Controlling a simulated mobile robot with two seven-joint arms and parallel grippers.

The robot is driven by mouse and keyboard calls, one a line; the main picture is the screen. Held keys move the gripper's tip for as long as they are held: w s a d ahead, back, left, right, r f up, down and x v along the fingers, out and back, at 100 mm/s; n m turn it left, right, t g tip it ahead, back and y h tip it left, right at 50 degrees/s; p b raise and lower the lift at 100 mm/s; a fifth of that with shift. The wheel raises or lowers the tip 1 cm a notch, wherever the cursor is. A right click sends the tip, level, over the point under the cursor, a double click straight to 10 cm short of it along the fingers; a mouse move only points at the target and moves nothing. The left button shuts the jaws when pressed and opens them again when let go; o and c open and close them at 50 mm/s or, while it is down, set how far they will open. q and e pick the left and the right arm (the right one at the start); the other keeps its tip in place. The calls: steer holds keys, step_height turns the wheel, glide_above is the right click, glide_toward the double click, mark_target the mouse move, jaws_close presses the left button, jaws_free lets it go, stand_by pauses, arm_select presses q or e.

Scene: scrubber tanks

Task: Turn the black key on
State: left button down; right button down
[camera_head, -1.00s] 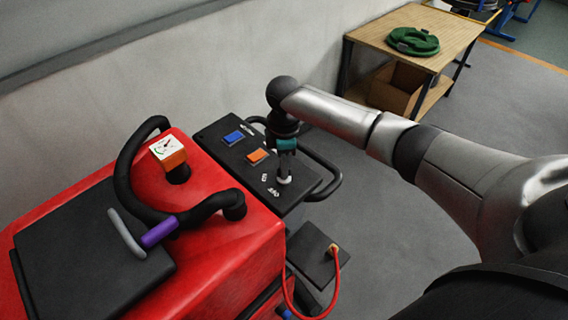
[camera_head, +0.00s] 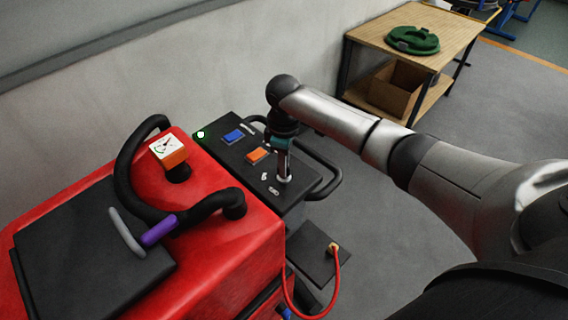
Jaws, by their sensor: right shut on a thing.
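The black control panel (camera_head: 222,153) sits at the back of the red scrubber machine (camera_head: 215,250). It carries a blue switch (camera_head: 234,136), an orange switch (camera_head: 258,154) and small white markings (camera_head: 273,190). A green light (camera_head: 200,134) glows at its far left corner. My right gripper (camera_head: 284,178) points down onto the right part of the panel, and is shut at the key's place. The black key itself is hidden by the fingers or too small to make out. My left gripper is not in view.
A black looped handle (camera_head: 326,188) rises just right of the gripper. A red cable (camera_head: 338,285) hangs from a dark plate below. A wooden table (camera_head: 455,40) stands farther back.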

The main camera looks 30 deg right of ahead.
steer(key=c, duration=0.9)
jaws_free()
steer(key=shift+o, duration=0.2)
steer(key=shift+r, duration=0.1)
step_height(320, 180, up, 15)
steer(key=b, duration=0.1)
